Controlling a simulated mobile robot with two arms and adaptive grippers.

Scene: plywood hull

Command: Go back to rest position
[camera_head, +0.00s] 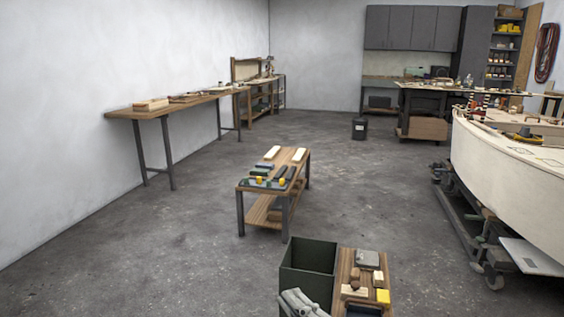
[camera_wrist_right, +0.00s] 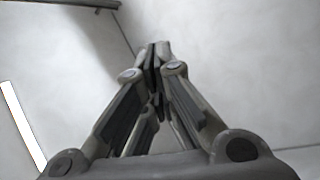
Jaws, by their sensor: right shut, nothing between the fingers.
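My right gripper (camera_head: 293,300) shows at the bottom edge of the head view, in front of the dark grey bin (camera_head: 308,256). I cannot tell from this view whether it touches the bin. In the right wrist view the fingers of my right gripper (camera_wrist_right: 160,50) come together at the tips, shut with nothing between them. My left gripper is not in view.
A small wooden bench (camera_head: 345,262) with sanding blocks and a yellow item stands right of the bin. A low tool table (camera_head: 262,188) stands mid-floor. A long workbench (camera_head: 130,114) lines the left wall; a plywood hull (camera_head: 510,165) is at right. Open floor (camera_head: 150,250) lies left.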

